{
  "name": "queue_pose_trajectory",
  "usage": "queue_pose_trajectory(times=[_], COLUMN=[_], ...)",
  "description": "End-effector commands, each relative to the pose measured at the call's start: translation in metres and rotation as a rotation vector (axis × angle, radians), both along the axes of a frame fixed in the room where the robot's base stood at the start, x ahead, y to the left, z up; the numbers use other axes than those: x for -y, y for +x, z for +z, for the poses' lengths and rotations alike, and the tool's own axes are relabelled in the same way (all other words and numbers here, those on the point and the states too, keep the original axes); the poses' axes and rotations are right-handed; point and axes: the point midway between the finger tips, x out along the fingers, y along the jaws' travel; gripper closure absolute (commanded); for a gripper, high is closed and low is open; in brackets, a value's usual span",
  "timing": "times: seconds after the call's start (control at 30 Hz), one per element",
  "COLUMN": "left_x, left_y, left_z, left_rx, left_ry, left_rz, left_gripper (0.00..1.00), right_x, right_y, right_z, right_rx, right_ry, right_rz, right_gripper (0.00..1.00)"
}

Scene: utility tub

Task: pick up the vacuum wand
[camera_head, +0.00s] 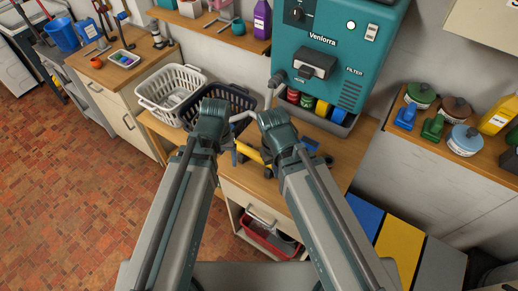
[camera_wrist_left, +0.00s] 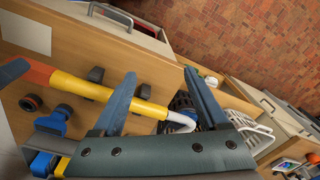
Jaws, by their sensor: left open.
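The vacuum wand (camera_wrist_left: 100,92) is a yellow tube with an orange and blue end and a bent white end in the left wrist view. Its yellow part also shows between my arms in the head view (camera_head: 250,153), on the wooden counter. My left gripper (camera_wrist_left: 160,78) is open, with its two fingers pointing toward the wand. The wand crosses behind the fingers, and I cannot tell whether they touch it. In the head view my arms hide much of the wand. The jaws of my right gripper cannot be made out beyond my right arm.
A white basket (camera_head: 170,92) and a dark basket (camera_head: 238,98) stand on the counter to the left. A teal machine (camera_head: 335,55) stands behind. Dark pegs (camera_wrist_left: 96,75) and round fittings (camera_wrist_left: 30,103) are close to the wand. A red bin (camera_head: 262,238) sits below.

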Motion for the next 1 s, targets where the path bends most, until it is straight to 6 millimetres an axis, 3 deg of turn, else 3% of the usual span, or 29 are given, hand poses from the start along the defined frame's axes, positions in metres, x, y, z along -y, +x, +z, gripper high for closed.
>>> queue_pose_trajectory(times=[0.17, 0.37, 0.6, 0.8, 1.0], left_x=[-0.006, 0.005, 0.054, 0.092, 0.108], left_y=[0.02, 0.042, 0.069, 0.077, 0.078], left_z=[0.025, 0.038, 0.044, 0.043, 0.043], left_rx=[0.016, 0.024, 0.013, 0.003, 0.0], left_ry=[-0.021, -0.043, -0.053, -0.047, -0.041], left_rz=[0.149, 0.369, 0.719, 0.94, 1.037], left_gripper=[0.23, 0.23, 0.23, 0.23, 0.23], right_x=[0.0, 0.0, 0.0, 0.0, 0.0], right_y=[0.0, 0.0, 0.0, 0.0, 0.0], right_z=[0.025, 0.038, 0.044, 0.043, 0.043], right_rx=[0.0, 0.0, 0.0, 0.0, 0.0], right_ry=[0.001, 0.001, 0.001, 0.001, 0.001], right_rz=[-0.003, -0.005, -0.006, -0.006, -0.006], right_gripper=[1.0, 1.0, 1.0, 1.0, 1.0])
